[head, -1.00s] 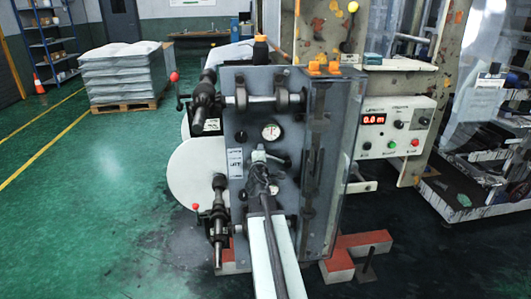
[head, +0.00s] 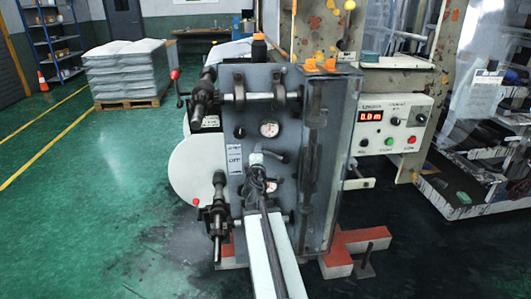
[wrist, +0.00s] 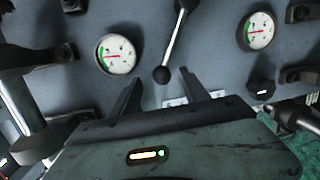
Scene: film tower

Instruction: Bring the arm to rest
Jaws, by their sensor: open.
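My gripper (wrist: 158,77) is open in the wrist view, its two dark fingers spread and pointing at the grey machine panel (head: 247,100). A lever with a dark ball knob (wrist: 161,74) hangs down from above, its knob in front of the gap between the fingertips. I see no finger closed on it. In the head view my gripper (head: 258,168) is in front of the panel's middle, below a round gauge (head: 269,128). My arm reaches up to it from the bottom edge. The fingertips are too small there to tell contact.
Two gauges, left (wrist: 116,54) and right (wrist: 258,30), flank the lever. Dark rollers (head: 205,105) stick out at the panel's left, and a clear guard (head: 338,160) stands at its right. A control box (head: 390,128) is farther right. Green floor at left is open.

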